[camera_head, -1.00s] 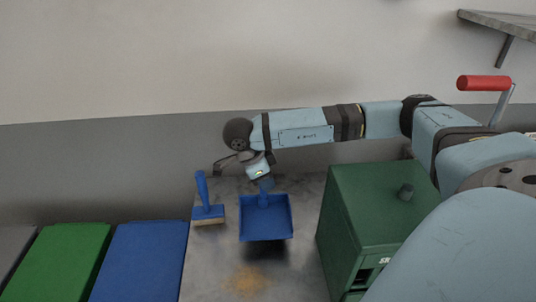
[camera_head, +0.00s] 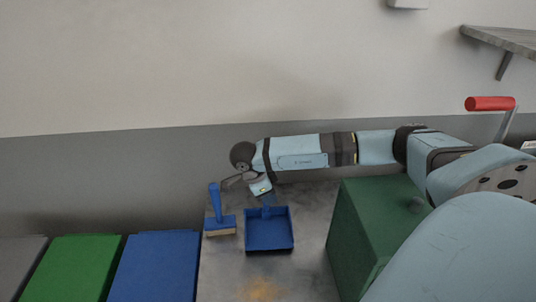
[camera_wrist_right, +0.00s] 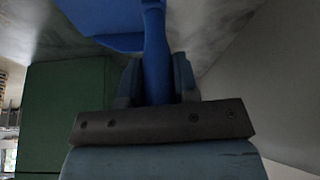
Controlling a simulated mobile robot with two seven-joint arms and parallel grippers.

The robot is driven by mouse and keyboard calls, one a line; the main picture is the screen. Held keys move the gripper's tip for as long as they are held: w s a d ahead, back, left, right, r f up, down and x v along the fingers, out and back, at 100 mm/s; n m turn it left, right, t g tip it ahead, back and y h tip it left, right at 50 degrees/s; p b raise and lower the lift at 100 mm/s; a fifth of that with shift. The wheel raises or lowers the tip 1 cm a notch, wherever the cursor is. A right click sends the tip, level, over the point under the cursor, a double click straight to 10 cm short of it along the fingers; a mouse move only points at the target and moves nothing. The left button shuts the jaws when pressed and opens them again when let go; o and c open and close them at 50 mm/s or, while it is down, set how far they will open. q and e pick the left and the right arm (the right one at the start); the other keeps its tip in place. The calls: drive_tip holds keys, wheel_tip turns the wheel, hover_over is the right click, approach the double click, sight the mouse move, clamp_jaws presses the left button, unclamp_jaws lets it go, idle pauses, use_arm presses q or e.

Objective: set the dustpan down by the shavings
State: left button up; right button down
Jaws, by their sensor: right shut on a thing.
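The blue dustpan (camera_head: 269,231) is over the grey worktop in the head view, with its open side toward the shavings. My right gripper (camera_head: 266,197) is shut on its handle from behind. In the right wrist view the blue handle (camera_wrist_right: 156,55) runs between the fingers of the gripper (camera_wrist_right: 157,82), and part of the pan (camera_wrist_right: 100,15) shows at the top. I cannot tell for sure whether the pan touches the worktop. The orange-brown shavings (camera_head: 262,289) lie on the worktop in front of the dustpan, near the bottom edge of the view. My left gripper is not in view.
A blue hand brush (camera_head: 220,222) stands just left of the dustpan with its handle up. A green cabinet (camera_head: 378,221) stands to the right. Blue (camera_head: 154,268) and green (camera_head: 72,268) bins are at the left. A wall is behind the worktop (camera_head: 222,262).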

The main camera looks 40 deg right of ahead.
drive_tip(key=shift+f, duration=0.55)
drive_tip(key=shift+f+b, duration=0.25)
drive_tip(key=shift+b, duration=0.15)
drive_tip(key=c, duration=0.8)
unclamp_jaws()
drive_tip(key=shift+r, duration=0.1)
